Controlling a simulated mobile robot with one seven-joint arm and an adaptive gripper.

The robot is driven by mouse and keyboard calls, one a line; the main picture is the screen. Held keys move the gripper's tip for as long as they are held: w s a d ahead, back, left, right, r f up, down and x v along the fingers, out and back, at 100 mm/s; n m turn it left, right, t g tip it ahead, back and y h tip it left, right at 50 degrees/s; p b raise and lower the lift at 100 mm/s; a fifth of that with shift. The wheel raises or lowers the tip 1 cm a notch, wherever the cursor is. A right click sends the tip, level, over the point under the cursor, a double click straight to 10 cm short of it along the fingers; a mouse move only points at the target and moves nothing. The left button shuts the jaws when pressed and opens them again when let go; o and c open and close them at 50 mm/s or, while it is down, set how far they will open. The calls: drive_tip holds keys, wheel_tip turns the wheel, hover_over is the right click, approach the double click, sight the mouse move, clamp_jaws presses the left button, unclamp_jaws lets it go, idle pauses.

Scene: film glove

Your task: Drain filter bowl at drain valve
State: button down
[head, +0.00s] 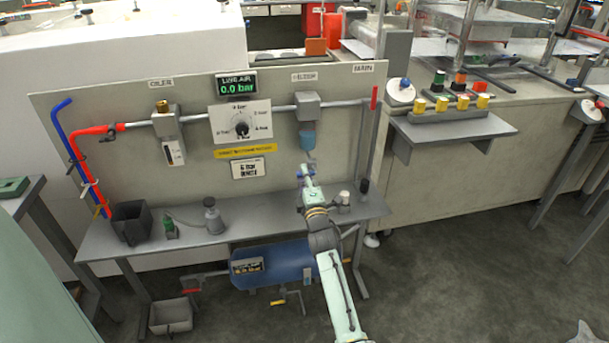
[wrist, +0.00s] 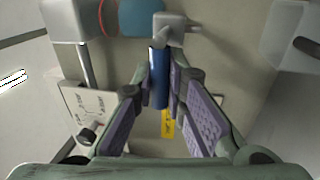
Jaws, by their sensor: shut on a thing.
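The filter (head: 307,107) hangs on the pipe at the right of the panel, with its blue bowl (head: 307,140) below; the bowl also shows at the top of the wrist view (wrist: 138,17). The drain valve (wrist: 176,27) is a grey fitting beside the bowl in the wrist view, with a blue handle (wrist: 158,78) extending from it. My gripper (head: 308,172) is just below the bowl. In the wrist view its purple-padded fingers are closed on the blue handle. The exact contact is hard to see in the head view.
A bench shelf (head: 255,222) below carries a black bin (head: 132,222), a grey bottle (head: 212,215) and small fittings. The pressure display (head: 236,86) reads 0.0 bar. A red lever (head: 374,97) is right of the filter. A blue tank (head: 275,264) lies under the shelf.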

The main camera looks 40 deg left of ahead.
sight(315, 171)
drive_tip(key=shift+m+b, duration=0.3)
drive_tip(key=shift+m, duration=0.1)
drive_tip(key=m+b, duration=0.1)
drive_tip(key=m, duration=0.1)
drive_tip(key=r+m+t+h+b, duration=0.1)
drive_tip(key=m, duration=0.1)
drive_tip(key=shift+m, duration=0.3)
drive_tip(key=m, duration=0.1)
drive_tip(key=r+m+b, duration=0.1)
drive_tip(key=m, duration=0.1)
drive_tip(key=m+h, duration=0.1)
drive_tip(key=m, duration=0.1)
drive_tip(key=shift+w+d+r+t, duration=0.15)
drive_tip(key=shift+w+d+t, duration=0.15)
drive_tip(key=m, duration=0.3)
drive_tip(key=m+h, duration=0.1)
drive_tip(key=shift+w+d+r+b, duration=0.3)
drive_tip(key=shift+w+r+b, duration=0.05)
drive_tip(key=shift+r+b, duration=0.05)
drive_tip(key=m, duration=0.3)
drive_tip(key=w+d+m+h, duration=0.1)
drive_tip(key=m, duration=0.1)
drive_tip(key=shift+r, duration=0.15)
drive_tip(key=shift+w+m, duration=0.1)
drive_tip(key=shift+m, duration=0.2)
drive_tip(key=c, duration=1.6)
unclamp_jaws()
